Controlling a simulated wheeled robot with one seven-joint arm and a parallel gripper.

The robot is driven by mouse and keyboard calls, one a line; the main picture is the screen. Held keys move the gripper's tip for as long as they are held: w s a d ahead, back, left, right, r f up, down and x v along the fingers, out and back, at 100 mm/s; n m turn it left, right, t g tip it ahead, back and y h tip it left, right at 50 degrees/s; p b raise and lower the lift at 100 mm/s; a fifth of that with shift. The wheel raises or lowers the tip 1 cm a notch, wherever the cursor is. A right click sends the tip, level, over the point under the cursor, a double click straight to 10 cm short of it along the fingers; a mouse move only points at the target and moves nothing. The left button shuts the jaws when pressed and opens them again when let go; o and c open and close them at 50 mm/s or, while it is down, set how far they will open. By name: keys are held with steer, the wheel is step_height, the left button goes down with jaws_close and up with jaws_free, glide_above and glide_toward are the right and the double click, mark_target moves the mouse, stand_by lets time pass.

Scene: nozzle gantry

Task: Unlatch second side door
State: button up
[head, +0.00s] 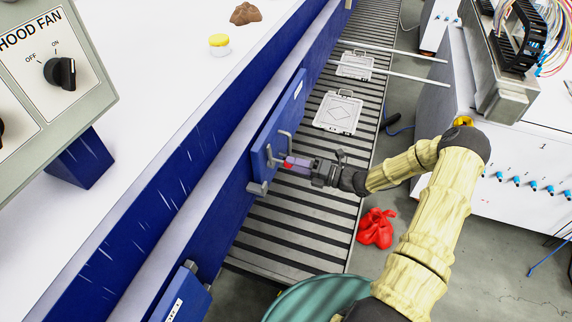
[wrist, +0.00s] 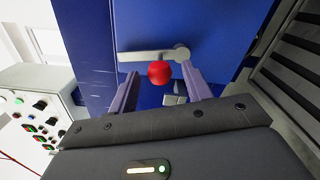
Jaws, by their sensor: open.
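The blue side door (head: 267,148) stands on the side of the blue housing, beside the conveyor. In the wrist view the door face (wrist: 215,25) fills the background. A grey lever latch (wrist: 145,56) lies nearly level across it, with a round pivot at its right end. A red ball knob (wrist: 159,73) shows just below the lever; how it joins the latch is hidden. My gripper (head: 284,163) is close to the door face. Its two fingers are open, one on each side of the red knob, and contact cannot be told.
Another blue door (head: 182,300) with a white label is at the lower left. A roller conveyor (head: 290,215) runs alongside, carrying white trays (head: 338,112). A red bag-like object (head: 376,228) lies on the floor right of the conveyor. A control panel (head: 50,75) stands at the upper left.

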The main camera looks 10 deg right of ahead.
steer(key=b+v, duration=0.3)
steer(key=v, duration=1)
steer(key=shift+b, duration=0.3)
steer(key=shift+d, duration=0.1)
steer(key=s+a+n+g+h, duration=0.8)
steer(key=s+n+g, duration=0.25)
steer(key=n, duration=0.75)
steer(key=s+r+n+t+h, duration=0.5)
steer(key=r+n+h, duration=0.3)
steer(key=n, duration=1.1)
step_height(320, 180, up, 2)
steer(key=shift+d+r, duration=0.1)
steer(key=shift+d, duration=0.35)
steer(key=shift+w, duration=0.1)
